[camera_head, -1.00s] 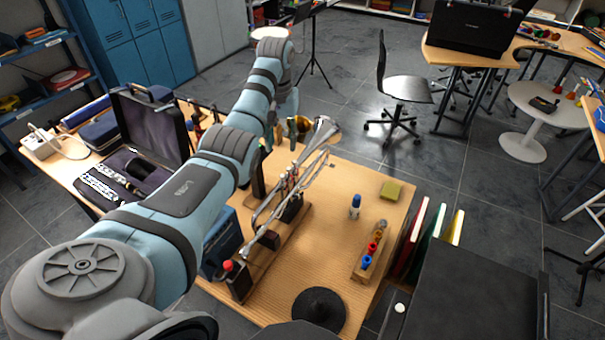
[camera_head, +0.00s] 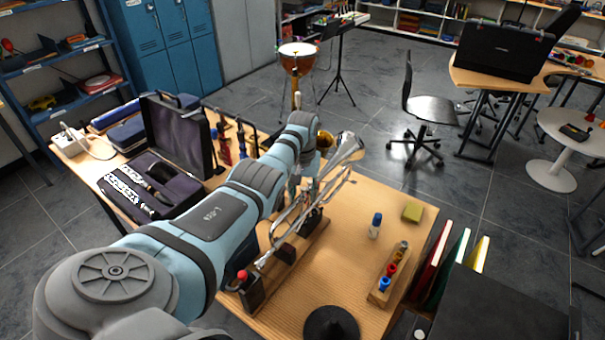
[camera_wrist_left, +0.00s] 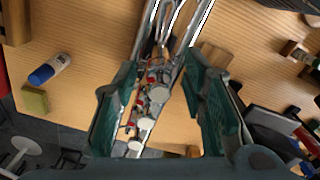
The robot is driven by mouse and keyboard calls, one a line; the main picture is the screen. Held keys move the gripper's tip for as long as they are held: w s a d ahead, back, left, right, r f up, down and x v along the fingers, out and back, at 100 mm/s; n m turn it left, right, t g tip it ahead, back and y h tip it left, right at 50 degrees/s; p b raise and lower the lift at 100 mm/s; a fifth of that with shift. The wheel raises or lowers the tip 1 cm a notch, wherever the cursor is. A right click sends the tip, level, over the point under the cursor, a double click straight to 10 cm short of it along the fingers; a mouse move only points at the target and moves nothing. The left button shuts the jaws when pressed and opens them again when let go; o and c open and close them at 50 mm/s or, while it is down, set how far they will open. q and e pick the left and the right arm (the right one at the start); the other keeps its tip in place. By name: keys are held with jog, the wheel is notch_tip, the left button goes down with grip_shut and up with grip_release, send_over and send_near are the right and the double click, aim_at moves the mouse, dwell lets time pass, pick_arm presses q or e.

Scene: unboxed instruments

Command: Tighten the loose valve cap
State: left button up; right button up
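A silver trumpet (camera_head: 343,152) lies across a dark stand with wooden base on the table, its bell toward the back. The left wrist view shows its tubes and a row of valves with silver caps (camera_wrist_left: 158,93) and some red parts. I cannot tell which cap is loose. My left gripper (camera_wrist_left: 165,78) has its two green fingers apart, one on each side of the valves. The fingers appear clear of the caps. In the head view the left arm's end stands over the trumpet's far part and hides some of it. My right gripper is not in view.
On the table are a white-and-blue bottle (camera_head: 375,228), a yellow-green block (camera_head: 412,212), a wooden rack with coloured pieces (camera_head: 388,275) and a black mute-like cone (camera_head: 331,323). An open instrument case (camera_head: 181,137) stands at left.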

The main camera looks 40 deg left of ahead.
pick_arm(q)
grip_shut()
jog(key=shift+r+m, duration=0.1)
jog(key=shift+m, duration=0.2)
jog(key=shift+m+p, duration=0.35)
jog(key=shift+m, duration=2.25)
grip_release()
